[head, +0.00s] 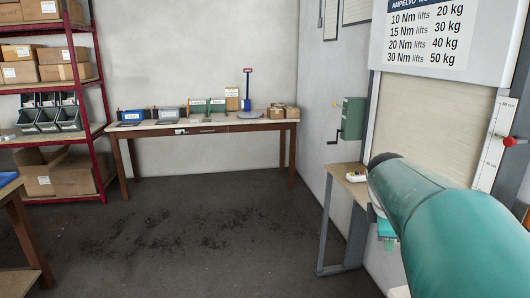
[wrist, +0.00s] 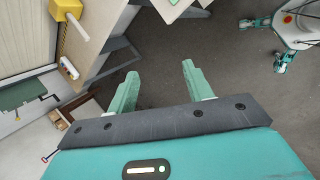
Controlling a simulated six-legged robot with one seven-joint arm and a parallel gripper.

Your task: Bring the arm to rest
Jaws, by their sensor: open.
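My teal arm (head: 440,220) reaches in from the lower right of the head view, with its forward part hiding what lies behind it. My gripper (wrist: 158,85) shows in the wrist view, with two pale green fingers spread apart. Nothing is between the fingers, and the dark grey floor shows through the gap. The gripper hangs in the air beside a small side table (head: 349,180). In the head view the fingers are mostly hidden by the arm.
A long wooden workbench (head: 215,127) with several devices and boxes stands at the back wall. A red shelf rack (head: 98,100) holds cartons and bins at the left. A shutter panel (head: 432,125) and a green crank box (head: 353,118) are at the right. The middle floor is clear.

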